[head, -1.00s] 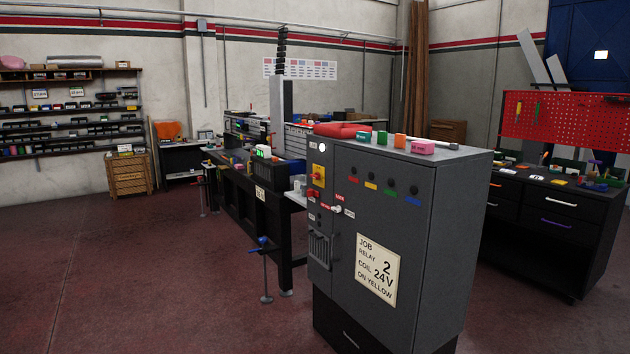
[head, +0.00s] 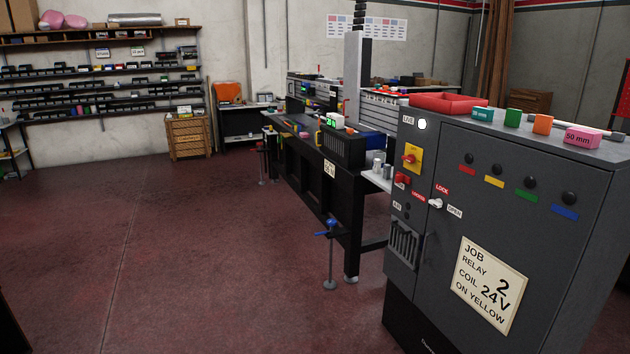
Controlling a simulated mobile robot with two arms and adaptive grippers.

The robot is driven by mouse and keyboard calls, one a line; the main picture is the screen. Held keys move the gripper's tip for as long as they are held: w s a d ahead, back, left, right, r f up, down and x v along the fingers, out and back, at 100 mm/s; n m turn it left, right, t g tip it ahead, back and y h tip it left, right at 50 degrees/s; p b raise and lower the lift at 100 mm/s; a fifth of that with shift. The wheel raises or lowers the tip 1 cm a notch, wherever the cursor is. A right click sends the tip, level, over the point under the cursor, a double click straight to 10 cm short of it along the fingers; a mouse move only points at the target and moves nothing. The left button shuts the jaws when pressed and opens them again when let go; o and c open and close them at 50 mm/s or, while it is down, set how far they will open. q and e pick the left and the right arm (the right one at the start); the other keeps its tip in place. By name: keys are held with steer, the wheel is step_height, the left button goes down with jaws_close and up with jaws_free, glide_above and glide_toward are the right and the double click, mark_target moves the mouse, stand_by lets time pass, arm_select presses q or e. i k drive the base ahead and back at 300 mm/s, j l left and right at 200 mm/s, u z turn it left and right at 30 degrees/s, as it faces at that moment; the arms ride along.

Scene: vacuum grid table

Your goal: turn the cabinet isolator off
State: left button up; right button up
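The grey control cabinet (head: 540,160) stands at the right of the head view. Its isolator (head: 410,159), a red rotary handle on a yellow plate, is on the upper left of the front, below a lit white lamp (head: 422,124). The handle's exact angle is too small to tell. Below it are a red knob (head: 402,180) and a white lock handle (head: 436,203) between LOCK and OPEN labels. Neither of my grippers is in view.
A black workbench (head: 340,190) with a blue-handled stand (head: 330,250) lies left of the cabinet. A red tray (head: 448,104) and coloured blocks sit on the cabinet top. Shelves (head: 100,75) line the back wall. The red floor (head: 180,260) in front is clear.

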mark_target(411, 159)
steer(key=i+j+u, duration=0.2)
steer(key=i, duration=0.7)
steer(key=i+u, duration=0.15)
steer(key=i, duration=0.75)
steer(key=j, duration=0.1)
